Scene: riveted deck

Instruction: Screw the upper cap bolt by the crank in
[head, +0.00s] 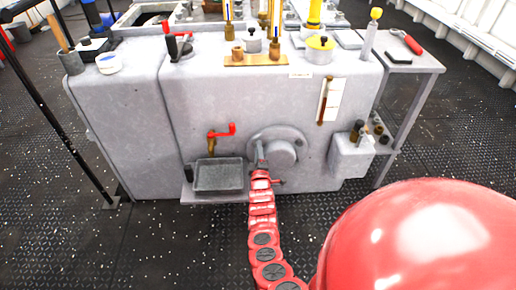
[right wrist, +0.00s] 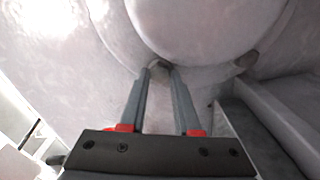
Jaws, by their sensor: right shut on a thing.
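The round grey cap (head: 281,153) sits on a flange on the front of the grey machine, right of the red crank (head: 222,131). It also fills the top of the right wrist view (right wrist: 200,25). My right gripper (head: 260,153) is at the left side of the flange. In the right wrist view my right gripper (right wrist: 160,75) has its fingertips closed on a small bolt head (right wrist: 159,65) at the cap's edge. The fingers hide part of the bolt, and I cannot tell how deep it sits. My left gripper is not in view.
A second bolt (right wrist: 247,60) shows at the cap's edge. A grey tray (head: 219,176) sits on a ledge left of my right gripper. A grey box (head: 351,157) juts from the machine at the right. A side table (head: 405,60) stands beyond it.

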